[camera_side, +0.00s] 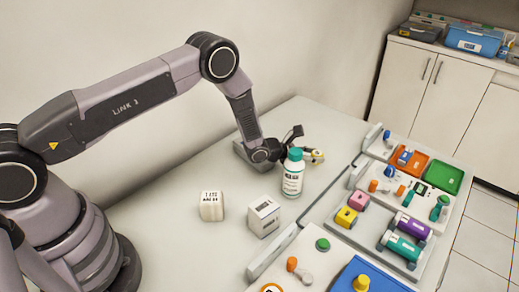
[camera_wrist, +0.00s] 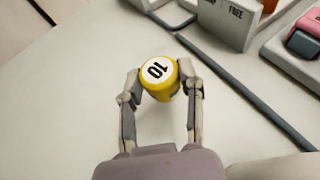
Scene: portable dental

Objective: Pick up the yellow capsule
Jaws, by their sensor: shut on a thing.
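The yellow capsule (camera_wrist: 160,77) has a round white end marked 10. In the wrist view it sits between the two fingers of my gripper (camera_wrist: 163,84), which touch it on both sides. The gripper is shut on it. In the side view the capsule (camera_side: 318,157) shows as a small yellow and white patch at my gripper (camera_side: 306,151), behind the bottle. Whether the capsule is touching the table or lifted, I cannot tell.
A white bottle with a teal cap (camera_side: 291,173) stands just in front of my gripper. A white box (camera_side: 263,216) and a cream block (camera_side: 211,206) stand nearer. Panels with trays and coloured parts (camera_side: 434,240) fill the right. Left of them, the table (camera_side: 165,190) has free room.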

